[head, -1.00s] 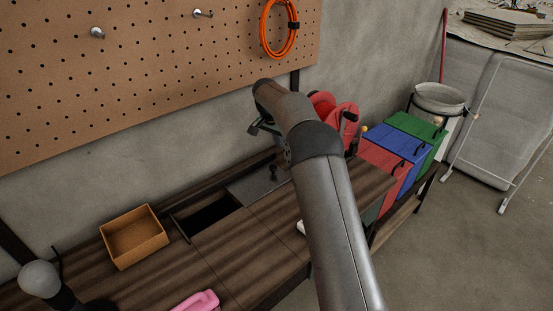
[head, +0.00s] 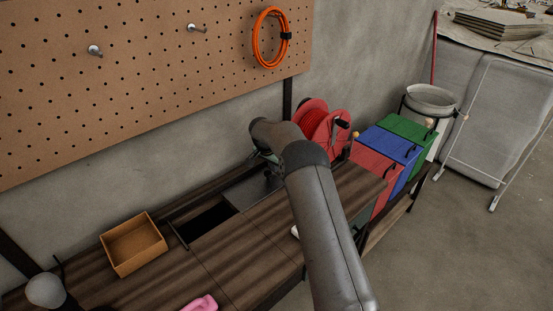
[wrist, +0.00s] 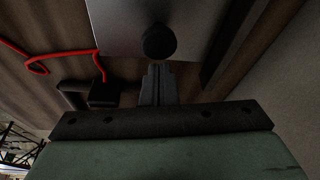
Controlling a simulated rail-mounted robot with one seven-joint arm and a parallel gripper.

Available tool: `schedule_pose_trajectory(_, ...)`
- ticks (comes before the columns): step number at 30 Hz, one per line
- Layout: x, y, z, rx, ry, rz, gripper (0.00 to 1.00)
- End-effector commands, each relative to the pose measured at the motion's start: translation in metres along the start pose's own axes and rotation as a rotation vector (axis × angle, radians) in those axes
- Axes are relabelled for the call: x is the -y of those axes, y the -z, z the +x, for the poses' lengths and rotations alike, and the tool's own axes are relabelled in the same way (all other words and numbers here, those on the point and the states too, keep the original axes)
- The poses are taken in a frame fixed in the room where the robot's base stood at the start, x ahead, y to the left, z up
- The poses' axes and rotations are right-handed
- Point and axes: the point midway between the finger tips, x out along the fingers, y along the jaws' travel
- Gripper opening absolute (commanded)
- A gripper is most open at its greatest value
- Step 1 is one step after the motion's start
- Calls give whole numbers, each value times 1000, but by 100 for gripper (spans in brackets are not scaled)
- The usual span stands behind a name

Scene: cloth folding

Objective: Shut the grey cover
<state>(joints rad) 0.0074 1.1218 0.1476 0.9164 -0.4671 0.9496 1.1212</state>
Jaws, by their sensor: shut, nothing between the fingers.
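The grey cover (head: 243,193) is a flat panel set in the wooden bench top. It lies to the right of a dark open slot (head: 207,222), which is uncovered. In the wrist view the cover (wrist: 118,30) fills the top middle, with a round black knob (wrist: 159,42) on it. My gripper (wrist: 157,70) is shut and empty, its fingertips right beside the knob; I cannot tell whether they touch it. In the head view my arm partly hides the gripper and the cover's right end.
An open orange-brown box (head: 134,244) stands left of the slot. A pink object (head: 199,304) lies at the front. A red reel (head: 326,126) stands right of my arm, with red, blue (head: 385,148) and green bins beyond. A pegboard (head: 130,80) hangs behind.

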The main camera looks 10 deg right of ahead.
Motion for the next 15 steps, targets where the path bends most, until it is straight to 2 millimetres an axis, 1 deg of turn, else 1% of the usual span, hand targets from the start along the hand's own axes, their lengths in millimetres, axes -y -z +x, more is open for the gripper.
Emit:
schedule_pose_trajectory(1,0,-3,-4,0,0,-1,0)
schedule_pose_trajectory(6,0,-10,-5,1,0,0,0)
schedule_pose_trajectory(15,0,-11,-5,0,0,0,0)
